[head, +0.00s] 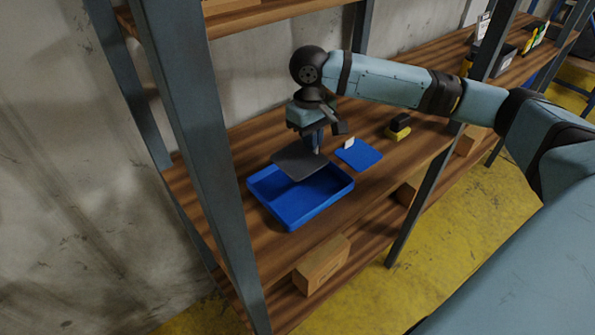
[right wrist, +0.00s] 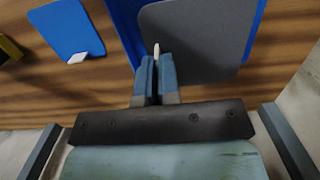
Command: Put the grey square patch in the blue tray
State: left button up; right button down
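The grey square patch (head: 299,160) hangs level over the back part of the blue tray (head: 318,209). It also shows in the right wrist view (right wrist: 200,38), with blue tray walls on both sides of it. My right gripper (head: 316,147) is shut on the patch's small pale tab, which shows between the fingertips in the right wrist view (right wrist: 156,66). The patch looks a little above the tray rim; the exact gap is hard to tell. The tray's visible floor is empty; its back part is hidden under the patch. My left gripper is in neither view.
A blue patch (head: 359,154) with a white tab lies on the wooden shelf (head: 244,148) right of the tray. A yellow and black item (head: 398,129) lies farther right. A grey shelf post (head: 205,150) stands left of the tray. A cardboard box (head: 322,264) sits on the lower shelf.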

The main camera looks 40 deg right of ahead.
aim_at(313, 155)
jog(key=f, duration=0.4)
jog(key=shift+s+f, duration=0.15)
jog(key=shift+s, duration=0.15)
notch_tip(313, 155, down, 4)
jog(key=shift+f+b, duration=0.1)
jog(key=shift+b, duration=0.35)
jog(key=shift+w, duration=0.1)
jog(key=c, duration=1.4)
grip_release()
jog(key=shift+f, duration=0.1)
jog(key=shift+o, duration=0.2)
jog(key=r, duration=0.4)
jog(key=r+p, duration=0.1)
jog(key=r, duration=0.3)
jog(key=w+r, duration=0.1)
jog(key=r, duration=0.3)
jog(key=shift+r, duration=0.15)
